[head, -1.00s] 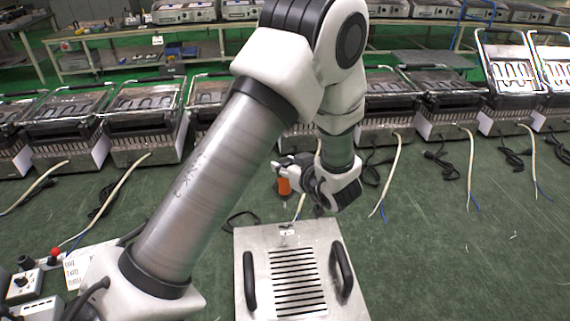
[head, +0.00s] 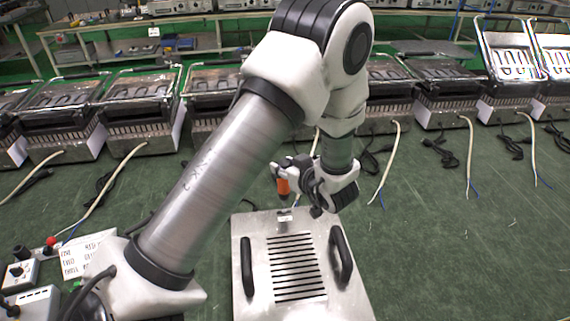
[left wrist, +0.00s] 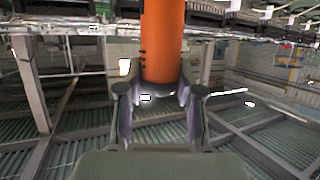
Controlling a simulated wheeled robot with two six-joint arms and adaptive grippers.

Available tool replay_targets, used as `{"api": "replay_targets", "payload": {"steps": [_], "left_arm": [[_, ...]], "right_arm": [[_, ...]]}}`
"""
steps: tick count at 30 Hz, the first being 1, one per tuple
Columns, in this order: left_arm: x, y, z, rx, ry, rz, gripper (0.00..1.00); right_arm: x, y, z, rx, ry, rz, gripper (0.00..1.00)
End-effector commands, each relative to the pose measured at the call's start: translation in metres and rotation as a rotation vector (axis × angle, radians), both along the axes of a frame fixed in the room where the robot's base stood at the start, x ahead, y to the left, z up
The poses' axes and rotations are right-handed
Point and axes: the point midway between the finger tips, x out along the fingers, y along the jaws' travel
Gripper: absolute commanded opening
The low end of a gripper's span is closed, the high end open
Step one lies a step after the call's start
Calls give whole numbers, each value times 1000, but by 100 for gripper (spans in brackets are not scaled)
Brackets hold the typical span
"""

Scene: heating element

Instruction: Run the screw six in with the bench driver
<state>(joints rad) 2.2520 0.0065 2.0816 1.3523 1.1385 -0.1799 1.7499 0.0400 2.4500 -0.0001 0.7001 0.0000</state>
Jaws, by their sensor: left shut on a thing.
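My left gripper (head: 293,173) is shut on an orange-handled driver (head: 283,186), just above the far edge of a metal plate with two black handles. The driver hangs upright, its thin shaft pointing down toward the plate's far edge. In the left wrist view the orange driver (left wrist: 162,45) sits between the two fingers of the left gripper (left wrist: 157,95). Whether the driver's tip touches anything is too small to tell. A small fitting (head: 285,217) lies at the plate's far edge; I cannot make out a separate screw. My right gripper is out of view.
The slotted metal plate (head: 262,290) lies on the green surface at the front. A control box with a red button (head: 50,241) and a white labelled card (head: 85,258) are at the lower left. Several grill-like units with cords (head: 145,100) line the back.

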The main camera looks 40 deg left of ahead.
Motion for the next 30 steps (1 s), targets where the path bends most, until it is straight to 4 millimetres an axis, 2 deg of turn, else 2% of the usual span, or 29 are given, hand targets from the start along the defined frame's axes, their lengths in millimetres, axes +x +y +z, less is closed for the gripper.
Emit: {"api": "replay_targets", "payload": {"steps": [18, 30], "left_arm": [[0, 0, 2, 1, 1, 0, 0], [0, 0, -1, 1, 0, 0, 0]], "right_arm": [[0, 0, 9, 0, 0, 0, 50], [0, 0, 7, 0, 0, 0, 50]]}}
